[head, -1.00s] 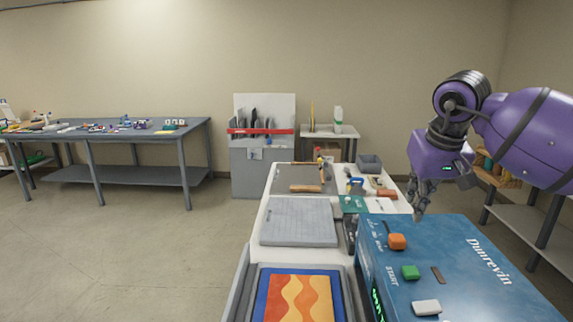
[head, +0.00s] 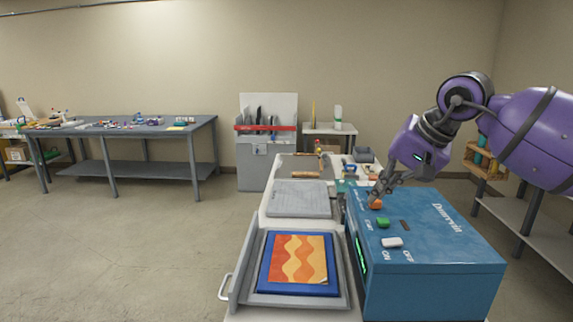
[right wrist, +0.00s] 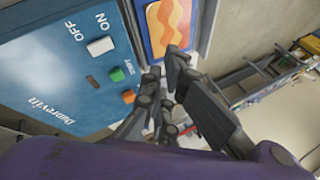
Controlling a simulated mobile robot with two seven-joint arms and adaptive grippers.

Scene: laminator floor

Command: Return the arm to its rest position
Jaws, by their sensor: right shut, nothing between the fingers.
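My right gripper (head: 377,194) is shut and empty. In the head view its fingertips are right by the orange button (head: 375,204) on top of the blue Dunrevin machine (head: 440,240); I cannot tell whether they touch it. In the right wrist view the dark fingers (right wrist: 166,72) point toward the tray side, near the orange button (right wrist: 129,96). The purple right arm comes in from the right and is bent over the machine. My left gripper is not in view.
A green button (head: 383,222) and a white switch (head: 391,242) sit on the machine. Left of it, a grey tray (head: 246,276) holds a wavy orange picture (head: 300,258) on blue. A grey plate (head: 300,199) lies behind. A workbench (head: 120,130) stands at far left; the floor between is clear.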

